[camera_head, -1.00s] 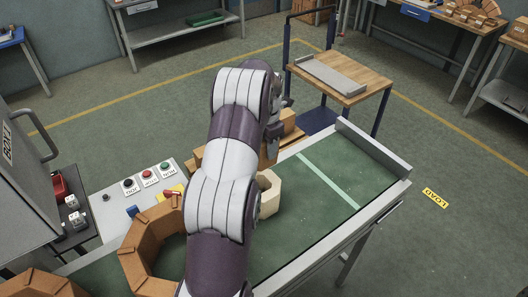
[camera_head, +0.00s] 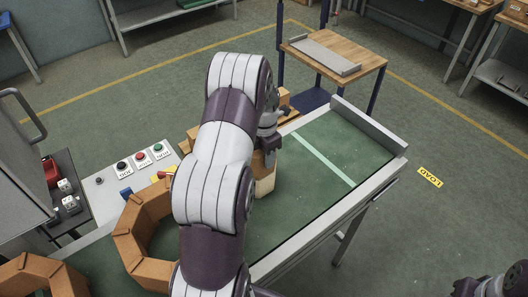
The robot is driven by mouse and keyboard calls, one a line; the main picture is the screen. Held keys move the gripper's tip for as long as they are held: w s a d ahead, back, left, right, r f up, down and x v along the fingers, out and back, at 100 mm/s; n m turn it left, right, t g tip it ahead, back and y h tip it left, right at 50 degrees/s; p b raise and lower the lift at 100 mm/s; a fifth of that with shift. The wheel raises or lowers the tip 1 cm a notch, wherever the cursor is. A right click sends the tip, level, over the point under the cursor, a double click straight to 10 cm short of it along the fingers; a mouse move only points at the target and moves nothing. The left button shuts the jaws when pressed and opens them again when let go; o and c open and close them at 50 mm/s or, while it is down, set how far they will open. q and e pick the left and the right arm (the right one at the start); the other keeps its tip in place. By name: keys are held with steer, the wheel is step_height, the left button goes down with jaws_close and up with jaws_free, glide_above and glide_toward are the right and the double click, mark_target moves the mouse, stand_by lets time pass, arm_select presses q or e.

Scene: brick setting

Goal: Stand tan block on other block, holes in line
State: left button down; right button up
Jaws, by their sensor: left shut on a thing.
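My left gripper (camera_head: 268,142) points down over the green bench top, partly hidden by my own left arm. It is shut on the tan block (camera_head: 262,163), of which only a brownish strip shows below the fingers. The other block (camera_head: 266,184), pale cream, stands on the bench directly under the tan block. The two look touching or nearly so, but I cannot tell whether the tan block rests on it. The holes are hidden, so their alignment cannot be seen. Part of my right arm shows at the bottom right corner; its gripper is not visible.
A ring of orange-brown bricks (camera_head: 128,243) stands on the bench left of my arm, with more bricks at the lower left. A button panel (camera_head: 138,168) lies behind it. The bench's right part, with a pale stripe (camera_head: 322,159), is clear. A wooden-topped cart (camera_head: 345,62) stands behind.

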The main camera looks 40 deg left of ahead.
arm_select(q)
steer(key=shift+f, duration=0.1)
steer(key=shift+w+a+f, duration=0.1)
steer(key=shift+w+f, duration=0.05)
steer(key=shift+f, duration=0.15)
steer(key=c, duration=0.6)
jaws_free()
steer(key=shift+s, duration=0.2)
steer(key=shift+r, duration=0.1)
